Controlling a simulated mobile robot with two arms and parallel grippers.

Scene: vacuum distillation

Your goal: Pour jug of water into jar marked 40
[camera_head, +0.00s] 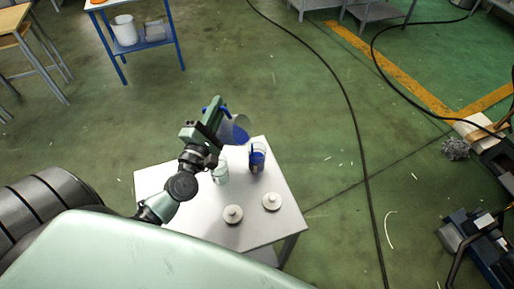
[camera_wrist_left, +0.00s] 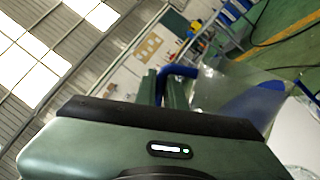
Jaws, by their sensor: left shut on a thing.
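My left gripper (camera_head: 214,112) is shut on the blue handle of a clear jug (camera_head: 238,130). The jug is held above the far edge of the small white table (camera_head: 180,215) and looks tilted, with blue liquid in it. In the left wrist view the gripper fingers (camera_wrist_left: 166,88) close around the handle, and the jug (camera_wrist_left: 240,95) lies to their right with blue liquid in its lower part. A jar with blue contents (camera_head: 257,158) stands on the table just below the jug in the picture. A pale clear jar (camera_head: 221,174) stands left of it. I cannot read any marking. My right gripper is out of view.
A blue-framed table (camera_head: 150,42) stands at the far left. A black cable (camera_head: 350,110) runs across the open green floor.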

